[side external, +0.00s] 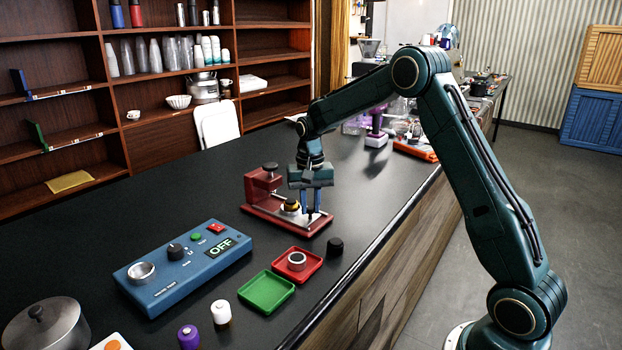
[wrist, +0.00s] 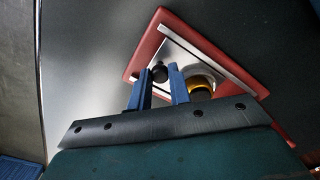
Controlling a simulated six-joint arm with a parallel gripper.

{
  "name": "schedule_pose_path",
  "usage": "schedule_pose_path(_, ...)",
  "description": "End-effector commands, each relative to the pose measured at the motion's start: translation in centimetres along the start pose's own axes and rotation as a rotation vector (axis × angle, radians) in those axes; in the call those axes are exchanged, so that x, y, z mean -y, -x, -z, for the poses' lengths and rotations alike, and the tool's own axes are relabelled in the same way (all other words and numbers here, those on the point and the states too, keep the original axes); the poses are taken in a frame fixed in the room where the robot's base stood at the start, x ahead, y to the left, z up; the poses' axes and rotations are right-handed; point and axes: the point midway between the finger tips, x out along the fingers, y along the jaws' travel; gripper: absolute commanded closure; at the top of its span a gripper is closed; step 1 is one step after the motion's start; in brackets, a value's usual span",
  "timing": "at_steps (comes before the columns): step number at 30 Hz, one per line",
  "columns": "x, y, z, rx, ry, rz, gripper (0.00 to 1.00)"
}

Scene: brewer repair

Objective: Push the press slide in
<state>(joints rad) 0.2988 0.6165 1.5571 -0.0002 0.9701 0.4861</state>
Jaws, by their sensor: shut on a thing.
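The red press (side external: 262,187) stands on the dark counter, with an upright block at its left end and a long red base. A silver slide plate (wrist: 177,54) lies on the base and carries a small black knob (wrist: 160,73). A round brass-coloured piece (side external: 291,204) sits on the press beside my fingers. My gripper (side external: 311,211) points down over the right part of the base. In the wrist view its blue fingers (wrist: 160,69) stand on both sides of the knob, shut on it. My gripper hides part of the base in the side view.
In front are a red tray (side external: 315,265) with a metal ring, a green tray (side external: 267,307) and a black knob-like piece (side external: 335,247). A blue control box (side external: 182,275) reading OFF stands to the left.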

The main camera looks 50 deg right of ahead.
Motion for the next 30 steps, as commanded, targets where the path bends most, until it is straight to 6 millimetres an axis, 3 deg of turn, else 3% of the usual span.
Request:
schedule_pose_path(6, 1.4, 0.1, 1.6, -0.005, -0.001, 0.002, 1.0)
schedule_pose_path(18, 1.8, 0.2, 1.9, -0.007, -0.003, 0.003, 1.0)
schedule_pose_path(19, 1.8, 0.2, 1.9, -0.007, -0.003, 0.003, 0.77)
schedule_pose_path(22, 1.8, 0.2, 1.9, -0.006, -0.003, 0.002, 0.59)
schedule_pose_path(30, 1.8, 0.1, 1.8, -0.003, -0.001, 0.001, 0.59)
